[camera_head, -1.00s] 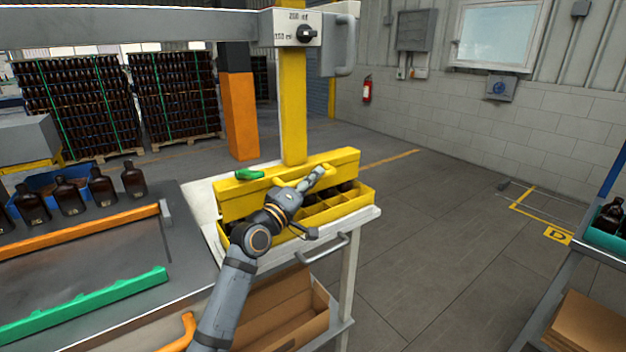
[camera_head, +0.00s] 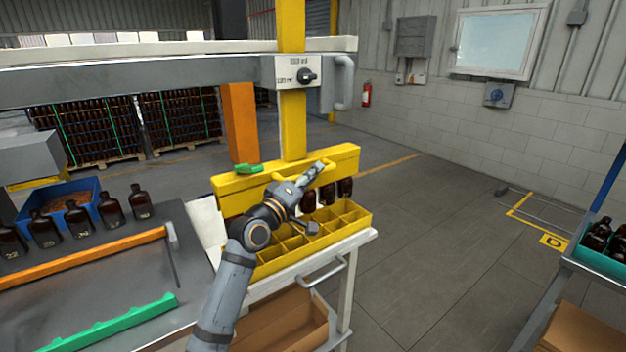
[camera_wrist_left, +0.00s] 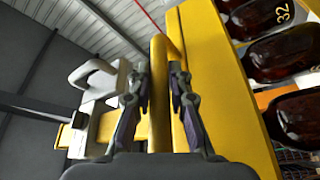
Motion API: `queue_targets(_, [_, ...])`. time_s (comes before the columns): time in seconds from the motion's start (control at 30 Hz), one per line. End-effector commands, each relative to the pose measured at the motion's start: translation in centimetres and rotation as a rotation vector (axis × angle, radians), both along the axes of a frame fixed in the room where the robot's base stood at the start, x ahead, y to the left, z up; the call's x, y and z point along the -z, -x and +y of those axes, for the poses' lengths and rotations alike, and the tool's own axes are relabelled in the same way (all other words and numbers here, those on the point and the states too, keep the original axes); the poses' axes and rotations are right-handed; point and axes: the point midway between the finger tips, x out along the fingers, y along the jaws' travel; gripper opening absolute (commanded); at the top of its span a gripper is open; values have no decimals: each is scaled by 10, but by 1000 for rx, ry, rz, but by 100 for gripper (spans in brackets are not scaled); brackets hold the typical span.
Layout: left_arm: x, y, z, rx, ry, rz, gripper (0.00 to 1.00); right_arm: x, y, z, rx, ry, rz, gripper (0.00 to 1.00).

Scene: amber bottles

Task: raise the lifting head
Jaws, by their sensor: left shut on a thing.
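The lifting head is a long yellow bar (camera_head: 340,160) on a yellow post, with a handle along its front. Several amber bottles (camera_head: 327,194) hang under it, above the yellow crate (camera_head: 364,222), whose compartments show open and empty where visible. My left gripper (camera_head: 318,170) is shut on the handle. In the left wrist view the fingers (camera_wrist_left: 162,100) close on both sides of the yellow handle bar (camera_wrist_left: 158,60), beside the head's yellow body (camera_wrist_left: 205,45) and the hanging bottles (camera_wrist_left: 288,58). My left arm hides part of the head and crate. My right gripper is not in view.
The crate stands on a white stand (camera_head: 345,300) with a cardboard box (camera_head: 290,325) below. At left, a bench holds bottles (camera_head: 110,208), an orange rail (camera_head: 90,255) and a green rail (camera_head: 105,325).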

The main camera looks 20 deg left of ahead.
Motion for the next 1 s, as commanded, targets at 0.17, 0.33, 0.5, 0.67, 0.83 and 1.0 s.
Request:
queue_targets(0.17, [-63, 1, 0, -2, 1, -12, 0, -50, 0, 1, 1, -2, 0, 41])
queue_targets(0.33, [-90, 1, 0, -2, 2, -11, 0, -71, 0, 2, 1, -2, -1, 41])
queue_targets(0.5, [-104, 1, 0, -2, 1, -11, 0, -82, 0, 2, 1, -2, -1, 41])
queue_targets(0.67, [-107, 1, 0, -2, 1, -11, 0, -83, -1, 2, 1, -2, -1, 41])
queue_targets(0.83, [-108, 1, 0, -2, 2, -15, 0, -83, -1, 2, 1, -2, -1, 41])
queue_targets(1.0, [-110, 1, 0, -2, 3, -17, 24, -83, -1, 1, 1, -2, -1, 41])
